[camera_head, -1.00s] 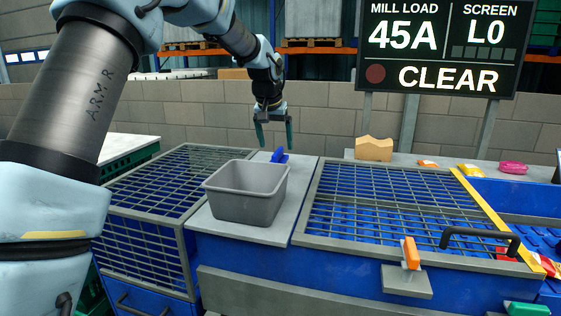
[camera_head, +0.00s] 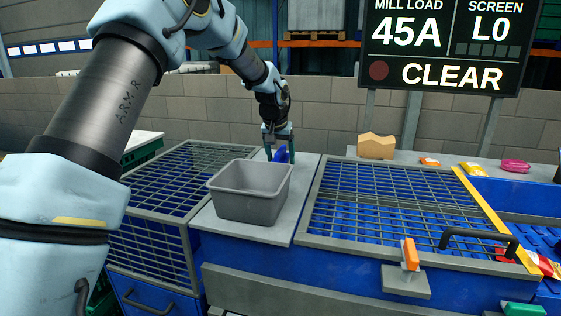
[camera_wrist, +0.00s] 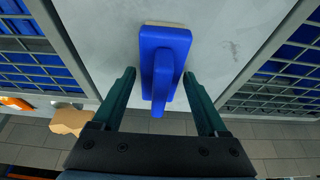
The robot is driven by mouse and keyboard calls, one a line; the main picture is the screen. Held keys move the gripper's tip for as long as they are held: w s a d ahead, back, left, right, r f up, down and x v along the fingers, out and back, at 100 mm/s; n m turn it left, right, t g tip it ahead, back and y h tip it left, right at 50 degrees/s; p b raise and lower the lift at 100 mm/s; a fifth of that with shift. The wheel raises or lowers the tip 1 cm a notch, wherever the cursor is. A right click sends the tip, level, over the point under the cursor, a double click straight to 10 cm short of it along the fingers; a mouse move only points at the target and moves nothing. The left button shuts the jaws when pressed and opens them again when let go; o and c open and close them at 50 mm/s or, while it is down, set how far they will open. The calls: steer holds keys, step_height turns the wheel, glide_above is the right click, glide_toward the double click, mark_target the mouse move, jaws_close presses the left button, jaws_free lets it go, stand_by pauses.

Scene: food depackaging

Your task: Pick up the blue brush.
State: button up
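The blue brush (camera_head: 281,154) lies on the grey worktop (camera_head: 304,170) behind the grey bin. It also shows in the wrist view (camera_wrist: 163,65), its blue handle pointing toward my gripper. My gripper (camera_head: 280,157) is low over the worktop at the brush. In the wrist view my gripper (camera_wrist: 160,82) is open, with one green finger on each side of the brush handle and a gap on both sides. The underside of the brush is mostly hidden, with a pale edge at its far end.
The grey bin (camera_head: 250,206) stands just in front of the brush. Blue-backed mesh grates (camera_head: 385,205) flank the worktop. A tan block (camera_head: 376,147) and small coloured packages (camera_head: 472,169) lie on the back ledge. A block wall (camera_head: 200,115) stands behind.

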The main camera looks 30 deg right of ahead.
mark_target(281, 148)
jaws_close()
stand_by(0.4)
steer(key=shift+r, duration=0.15)
step_height(281, 148, up, 10)
steer(key=shift+f+b, duration=0.1)
steer(key=shift+b, duration=0.8)
